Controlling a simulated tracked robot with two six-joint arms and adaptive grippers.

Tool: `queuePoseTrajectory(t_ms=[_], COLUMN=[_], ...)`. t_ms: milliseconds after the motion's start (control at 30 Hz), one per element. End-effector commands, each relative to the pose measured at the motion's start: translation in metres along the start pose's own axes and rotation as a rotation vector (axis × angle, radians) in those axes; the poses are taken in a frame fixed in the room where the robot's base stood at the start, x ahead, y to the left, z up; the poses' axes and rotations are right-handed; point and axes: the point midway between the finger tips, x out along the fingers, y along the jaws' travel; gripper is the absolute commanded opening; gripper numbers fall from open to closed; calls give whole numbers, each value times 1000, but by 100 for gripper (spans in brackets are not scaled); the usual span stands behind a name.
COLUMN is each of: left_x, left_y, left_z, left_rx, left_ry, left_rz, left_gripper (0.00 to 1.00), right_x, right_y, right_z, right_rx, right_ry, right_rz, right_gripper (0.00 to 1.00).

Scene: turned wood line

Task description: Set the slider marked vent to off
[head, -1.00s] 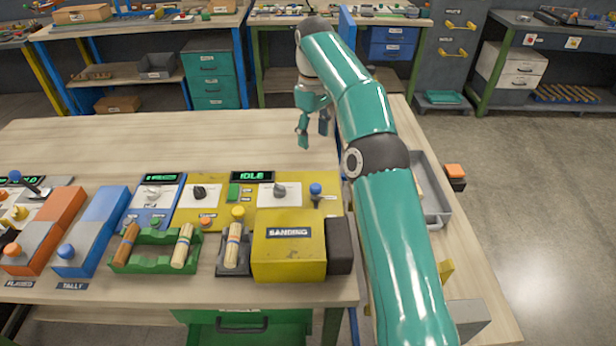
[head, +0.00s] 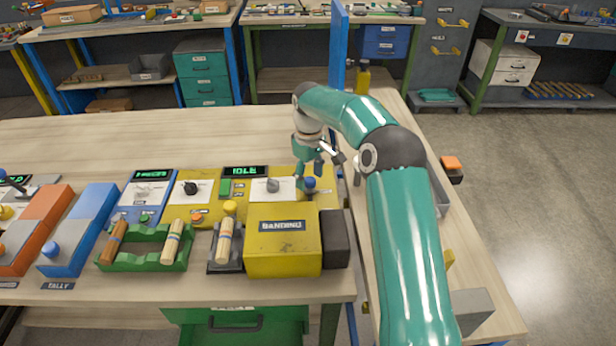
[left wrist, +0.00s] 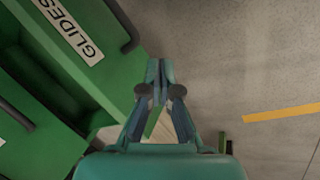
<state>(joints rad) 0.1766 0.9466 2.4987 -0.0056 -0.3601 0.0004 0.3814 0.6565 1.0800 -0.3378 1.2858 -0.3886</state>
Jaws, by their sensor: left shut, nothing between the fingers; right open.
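A blue knob (head: 310,183) stands at the right end of the yellow sanding panel (head: 328,201). No vent marking is readable here, so I cannot tell if this knob is the vent slider or what its setting is. My right gripper (head: 309,174) is open, pointing down right at the blue knob; its fingers partly cover the area around it. I cannot tell whether they touch it. My left gripper (left wrist: 157,75) shows only in the left wrist view, shut and empty, above the floor beside a green drawer unit (left wrist: 45,110).
The yellow sanding box (head: 282,250) stands in front of the blue knob. A grey dial (head: 272,185) and a display reading IDLE (head: 245,171) are left of it. A grey tray (head: 438,195) lies right, behind my arm. The back of the bench (head: 130,140) is clear.

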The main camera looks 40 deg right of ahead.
Motion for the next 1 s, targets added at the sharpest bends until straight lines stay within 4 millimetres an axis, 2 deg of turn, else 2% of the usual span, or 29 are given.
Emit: queuePoseTrajectory(t_ms=[300, 667, 900, 1000], left_x=[0, 0, 0, 3], left_y=[0, 0, 0, -1], left_z=[0, 0, 0, 0], left_rx=[0, 0, 0, 0], left_ry=[0, 0, 0, 0], left_rz=[0, 0, 0, 0], left_gripper=[0, 0, 0, 0], right_x=[2, 2, 2, 3], right_y=[0, 0, -1, -9], right_z=[0, 0, -1, -2], right_rx=[0, 0, -2, -11], right_ry=[0, 0, 0, 0], right_rz=[0, 0, 0, 0], right_gripper=[59, 0, 0, 0])
